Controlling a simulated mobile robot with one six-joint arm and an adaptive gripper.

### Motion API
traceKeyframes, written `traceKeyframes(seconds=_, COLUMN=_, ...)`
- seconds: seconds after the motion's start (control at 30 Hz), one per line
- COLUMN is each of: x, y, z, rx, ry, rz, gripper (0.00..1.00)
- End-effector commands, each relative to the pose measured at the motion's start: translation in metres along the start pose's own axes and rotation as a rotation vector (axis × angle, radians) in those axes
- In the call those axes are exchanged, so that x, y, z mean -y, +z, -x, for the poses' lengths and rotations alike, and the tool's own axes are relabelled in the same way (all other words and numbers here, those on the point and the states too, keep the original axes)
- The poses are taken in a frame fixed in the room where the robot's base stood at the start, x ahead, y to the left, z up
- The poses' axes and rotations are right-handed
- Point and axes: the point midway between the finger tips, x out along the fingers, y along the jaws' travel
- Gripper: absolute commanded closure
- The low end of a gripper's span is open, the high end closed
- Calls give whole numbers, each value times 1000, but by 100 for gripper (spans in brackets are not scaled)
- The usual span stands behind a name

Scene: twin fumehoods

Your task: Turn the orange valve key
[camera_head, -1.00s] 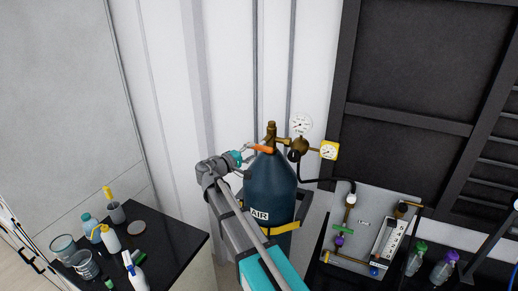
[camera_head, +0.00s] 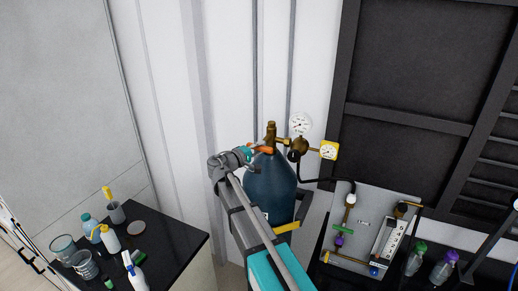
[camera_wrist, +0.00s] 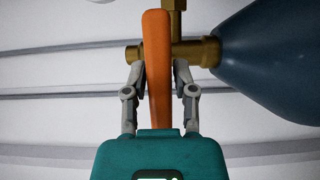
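The orange valve key (camera_head: 265,149) is on the brass valve (camera_head: 270,133) at the top of the dark blue gas cylinder (camera_head: 268,186). In the wrist view the key (camera_wrist: 157,70) is a long, slim bar, tilted slightly, in front of the brass fitting (camera_wrist: 197,50). My gripper (camera_wrist: 160,66) has one grey finger on each side of the key, with its tips very close to the key's edges. Whether both fingers press on it cannot be told. In the head view my gripper (camera_head: 251,152) reaches the key from the left and hides its near end.
Two gauges, one white (camera_head: 300,123) and one yellow-framed (camera_head: 329,150), stand right of the valve. A black hose runs to a panel (camera_head: 370,205). A black bench (camera_head: 165,235) at the left holds bottles and beakers. The white wall is behind the cylinder.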

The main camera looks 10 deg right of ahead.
Motion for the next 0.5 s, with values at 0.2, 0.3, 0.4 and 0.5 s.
traceKeyframes(seconds=0.2, x=0, y=0, z=0, rx=0, ry=0, rz=0, gripper=100)
traceKeyframes(seconds=0.3, x=0, y=-1, z=1, rx=0, ry=0, rz=1, gripper=100)
traceKeyframes(seconds=0.4, x=0, y=0, z=0, rx=0, ry=2, rz=7, gripper=100)
traceKeyframes(seconds=0.5, x=1, y=0, z=0, rx=-1, ry=8, rz=21, gripper=100)
